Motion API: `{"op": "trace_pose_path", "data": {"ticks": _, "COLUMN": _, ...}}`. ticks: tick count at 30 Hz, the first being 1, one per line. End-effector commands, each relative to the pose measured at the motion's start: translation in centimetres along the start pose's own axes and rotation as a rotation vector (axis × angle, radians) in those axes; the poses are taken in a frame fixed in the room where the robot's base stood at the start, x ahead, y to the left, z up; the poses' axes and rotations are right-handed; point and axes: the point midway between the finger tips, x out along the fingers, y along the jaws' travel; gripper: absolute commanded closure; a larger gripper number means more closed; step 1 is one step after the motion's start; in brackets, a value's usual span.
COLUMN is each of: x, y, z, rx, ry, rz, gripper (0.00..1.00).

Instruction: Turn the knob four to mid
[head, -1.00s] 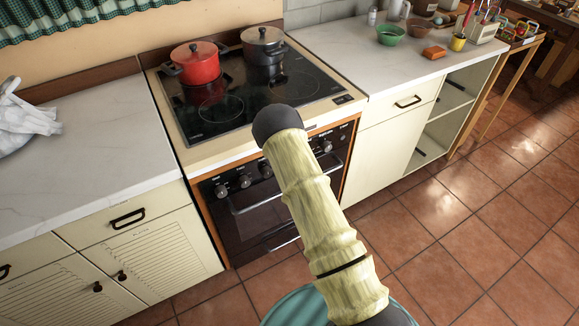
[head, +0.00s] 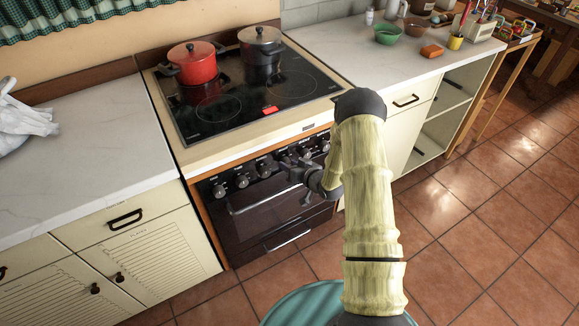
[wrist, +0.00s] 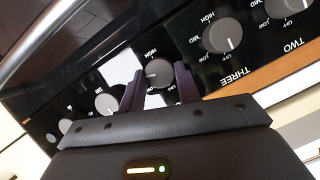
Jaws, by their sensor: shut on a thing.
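Knob four (wrist: 158,73) is a round grey knob on the black front panel of the oven. In the wrist view it sits between the two dark fingers of my gripper (wrist: 160,88), beside the knob marked THREE (wrist: 222,36). The word HIGH shows by its edge; its exact setting is hard to read. My gripper is shut on it. In the head view my gripper (head: 291,166) is at the middle of the knob row, and its fingers largely hide knob four there.
Close neighbour knobs (head: 264,171) line the panel on both sides. The oven handle (head: 250,206) runs just below. A red pot (head: 193,63) and a dark pot (head: 261,47) stand on the hob (head: 205,122). A small red patch (head: 270,110) shows near its front. The tiled floor is clear at right.

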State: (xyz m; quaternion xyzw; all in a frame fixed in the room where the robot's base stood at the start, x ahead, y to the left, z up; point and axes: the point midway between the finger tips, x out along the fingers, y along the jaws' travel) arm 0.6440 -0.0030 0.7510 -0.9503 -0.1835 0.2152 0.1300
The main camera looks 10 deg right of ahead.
Motion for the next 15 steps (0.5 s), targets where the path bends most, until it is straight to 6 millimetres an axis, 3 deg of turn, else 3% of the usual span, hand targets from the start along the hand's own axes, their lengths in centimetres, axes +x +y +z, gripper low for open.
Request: {"op": "trace_pose_path", "data": {"ticks": 15, "x": 0.02, "y": 0.18, "z": 0.13, "rx": 0.178, "ry": -0.002, "rz": -0.072, "gripper": 0.9}}
